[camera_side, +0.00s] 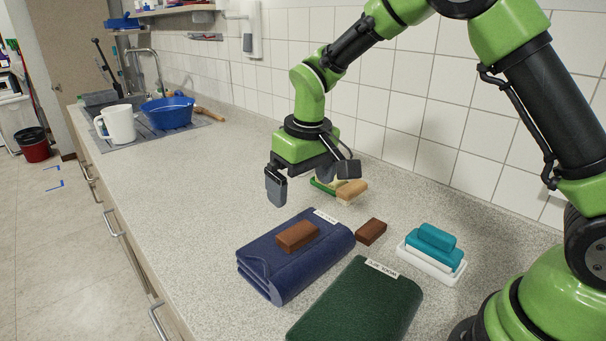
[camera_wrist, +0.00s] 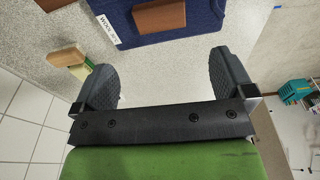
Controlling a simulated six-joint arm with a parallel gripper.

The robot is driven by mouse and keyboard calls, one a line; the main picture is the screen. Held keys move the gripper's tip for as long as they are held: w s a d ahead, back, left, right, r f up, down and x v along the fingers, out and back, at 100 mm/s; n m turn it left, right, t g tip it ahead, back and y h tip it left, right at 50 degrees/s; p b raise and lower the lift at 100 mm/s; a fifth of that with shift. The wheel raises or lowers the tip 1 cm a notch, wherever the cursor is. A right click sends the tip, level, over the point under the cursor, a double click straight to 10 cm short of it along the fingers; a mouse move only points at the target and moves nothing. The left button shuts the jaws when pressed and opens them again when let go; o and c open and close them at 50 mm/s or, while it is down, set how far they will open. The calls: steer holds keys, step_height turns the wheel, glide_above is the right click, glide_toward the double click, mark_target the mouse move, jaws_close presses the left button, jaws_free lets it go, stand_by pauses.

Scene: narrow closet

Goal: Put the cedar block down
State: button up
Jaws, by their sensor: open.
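A reddish-brown block (camera_side: 297,236), which looks like the cedar block, lies flat on a folded navy cloth (camera_side: 270,275) with a white label. In the wrist view the block (camera_wrist: 160,16) shows on the navy cloth (camera_wrist: 112,12), beyond the fingertips. A smaller, darker brown block (camera_side: 371,231) lies on the counter just right of the navy cloth; I cannot tell its material. My gripper (camera_side: 312,181) is open and empty, above the counter and behind the navy cloth. In the wrist view its fingers (camera_wrist: 165,64) stand wide apart with bare counter between them.
A folded green cloth (camera_side: 360,305) lies in front. A teal sponge-like item in a white tray (camera_side: 430,272) is at right. A wooden brush (camera_side: 350,192) lies behind my gripper near the tiled wall. The counter left of the navy cloth (camera_side: 200,200) is free.

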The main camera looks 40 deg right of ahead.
steer(key=s+d+r+m+t+y, duration=0.1)
steer(key=s+r+m+t, duration=0.15)
steer(key=s+r, duration=0.95)
steer(key=s+r+m+t+y, duration=0.1)
steer(key=s+r+t, duration=0.1)
steer(key=s, duration=0.8)
steer(key=shift+d+t, duration=0.2)
steer(key=shift+t, duration=0.45)
